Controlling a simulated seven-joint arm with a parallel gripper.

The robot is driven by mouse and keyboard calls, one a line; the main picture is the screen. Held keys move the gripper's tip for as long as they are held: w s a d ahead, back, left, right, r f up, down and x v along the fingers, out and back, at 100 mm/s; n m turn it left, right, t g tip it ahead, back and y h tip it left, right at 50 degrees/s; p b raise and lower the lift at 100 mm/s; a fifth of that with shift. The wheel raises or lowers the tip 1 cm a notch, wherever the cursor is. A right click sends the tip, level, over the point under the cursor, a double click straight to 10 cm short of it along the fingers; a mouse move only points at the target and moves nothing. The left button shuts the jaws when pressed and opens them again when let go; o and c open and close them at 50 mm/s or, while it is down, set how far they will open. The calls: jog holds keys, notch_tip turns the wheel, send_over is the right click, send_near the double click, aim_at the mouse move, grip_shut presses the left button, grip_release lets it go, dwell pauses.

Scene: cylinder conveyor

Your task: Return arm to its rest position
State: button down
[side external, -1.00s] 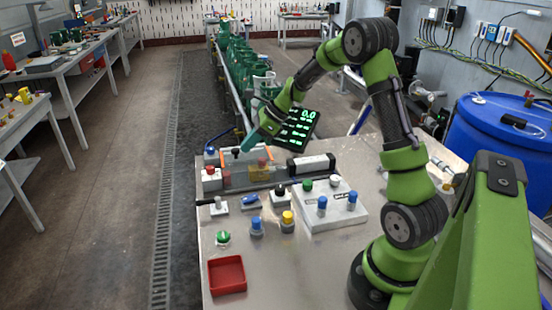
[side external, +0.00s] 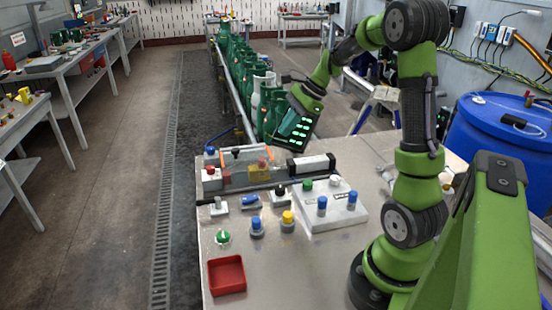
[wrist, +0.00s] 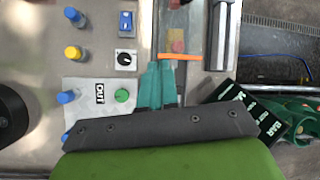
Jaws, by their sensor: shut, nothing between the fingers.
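My gripper (wrist: 158,75) has teal fingers, closed together with nothing held, seen in the wrist view over the workbench. The display also shows in the wrist view (wrist: 258,122), partly cut off by my own link. The fingertips are hard to make out in the side view.
The bench (side external: 320,265) holds a white panel box (side external: 335,212) with knobs, several buttons, a red tray (side external: 227,275) and a clear-covered fixture (side external: 240,178). Green cylinders (side external: 238,65) line the conveyor behind. A blue barrel (side external: 500,135) stands at right.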

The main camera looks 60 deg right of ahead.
jog(key=s+a+r+n, duration=0.2)
jog(key=s+a+n, duration=0.2)
jog(key=a+n, duration=0.2)
jog(key=s+a+r+n+t+h, duration=0.1)
jog(key=s+a+r+n, duration=0.1)
jog(key=s+a+n, duration=0.2)
jog(key=s+a+r+n+t, duration=0.1)
jog(key=s+a+n, duration=0.3)
jog(key=a+n, duration=0.6)
jog(key=a+r, duration=0.1)
jog(key=a, duration=0.2)
jog(key=shift+a+r+h, duration=0.25)
jog(key=shift+a+h, duration=0.05)
jog(key=shift+a, duration=0.05)
